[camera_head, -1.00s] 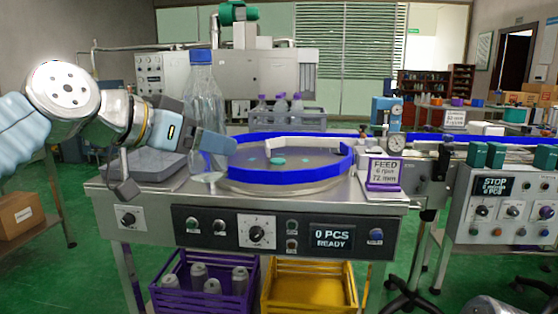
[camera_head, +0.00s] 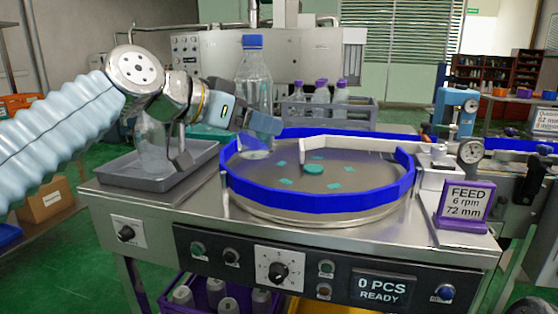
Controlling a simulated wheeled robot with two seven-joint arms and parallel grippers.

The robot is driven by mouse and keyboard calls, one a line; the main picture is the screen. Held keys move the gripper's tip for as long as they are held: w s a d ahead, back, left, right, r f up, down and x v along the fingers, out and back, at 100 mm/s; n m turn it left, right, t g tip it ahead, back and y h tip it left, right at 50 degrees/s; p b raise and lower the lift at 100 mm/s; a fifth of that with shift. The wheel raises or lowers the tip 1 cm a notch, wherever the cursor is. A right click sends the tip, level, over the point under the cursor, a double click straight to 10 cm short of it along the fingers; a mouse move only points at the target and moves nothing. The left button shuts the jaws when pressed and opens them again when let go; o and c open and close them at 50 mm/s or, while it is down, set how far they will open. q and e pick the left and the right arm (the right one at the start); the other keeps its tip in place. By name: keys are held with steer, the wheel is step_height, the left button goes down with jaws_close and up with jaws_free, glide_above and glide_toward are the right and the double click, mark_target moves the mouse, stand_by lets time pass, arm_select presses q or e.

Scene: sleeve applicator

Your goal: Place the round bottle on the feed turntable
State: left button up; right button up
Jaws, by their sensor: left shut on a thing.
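The round bottle (camera_head: 254,72) is clear with a blue cap and stands upright. My left gripper (camera_head: 262,122) is shut on its body, with the arm coming in from the left. The bottle's lower end shows over the left back part of the feed turntable (camera_head: 325,172), a grey disc with teal marks and a raised blue rim. I cannot tell whether its base touches the disc. My right gripper is not in view.
A grey tray (camera_head: 203,153) on the left of the table holds a clear vessel (camera_head: 153,146), partly hidden by my arm. A white guide (camera_head: 365,146) crosses the turntable's back. A FEED sign (camera_head: 464,203) stands at right. Several purple-capped bottles (camera_head: 321,97) stand in a crate behind.

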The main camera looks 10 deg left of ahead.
arm_select(q)
steer(key=w+f, duration=0.2)
steer(key=w, duration=0.1)
steer(key=w+f, duration=0.5)
steer(key=shift+w+a+f, duration=0.15)
steer(key=shift+w+a, duration=0.25)
steer(key=f, duration=0.2)
steer(key=shift+w+f+b, duration=0.2)
steer(key=shift+f+b, duration=0.15)
steer(key=shift+f, duration=0.4)
steer(key=shift+f+b, duration=0.2)
steer(key=shift+b, duration=0.1)
steer(key=o, duration=1.5)
